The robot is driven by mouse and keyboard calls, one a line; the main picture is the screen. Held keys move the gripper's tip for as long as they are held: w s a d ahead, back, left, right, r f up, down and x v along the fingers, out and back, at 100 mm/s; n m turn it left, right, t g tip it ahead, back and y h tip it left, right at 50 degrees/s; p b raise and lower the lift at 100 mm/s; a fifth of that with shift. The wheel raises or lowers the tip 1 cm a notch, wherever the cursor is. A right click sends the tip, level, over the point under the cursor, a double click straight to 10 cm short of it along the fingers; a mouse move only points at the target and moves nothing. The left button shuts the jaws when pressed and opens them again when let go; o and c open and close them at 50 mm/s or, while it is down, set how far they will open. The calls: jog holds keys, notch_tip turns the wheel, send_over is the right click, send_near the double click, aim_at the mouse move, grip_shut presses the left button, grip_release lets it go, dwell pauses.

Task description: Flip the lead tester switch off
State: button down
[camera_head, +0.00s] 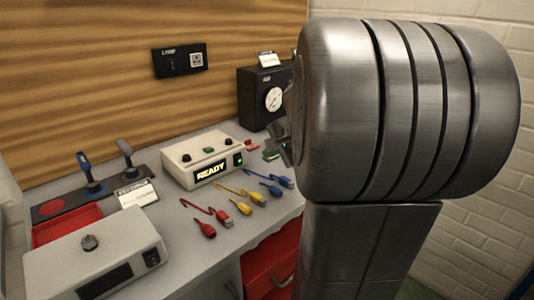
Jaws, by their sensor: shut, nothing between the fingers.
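A cream box that looks like the lead tester (188,171) stands at the back middle of the bench. Its front display is lit and reads READY. A small green rocker switch (238,159) sits at the right end of its front face; the way it is tipped is too small to tell. My gripper (281,143) is shut and empty, right of the tester and apart from it. My large metal arm hides much of the gripper.
Red, yellow, blue and green leads (245,194) lie in front of and beside the tester. A black gauge box (254,88) stands behind. Two levers (90,185), a red tray (65,228) and a white box (97,262) fill the left.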

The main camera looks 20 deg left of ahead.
jog(key=shift+r+p, duration=0.15)
jog(key=shift+p, duration=0.25)
jog(key=p, duration=0.4)
jog(key=shift+w+a+r+p, duration=0.1)
jog(key=shift+w+r+p, duration=0.05)
jog(key=shift+w+p, duration=0.15)
jog(key=shift+h+p, duration=0.3)
jog(key=shift+p, duration=0.45)
jog(key=shift+f+g+h+p, duration=0.35)
jog(key=shift+f+p, duration=0.3)
jog(key=shift+p, duration=1)
jog(key=shift+f, duration=0.1)
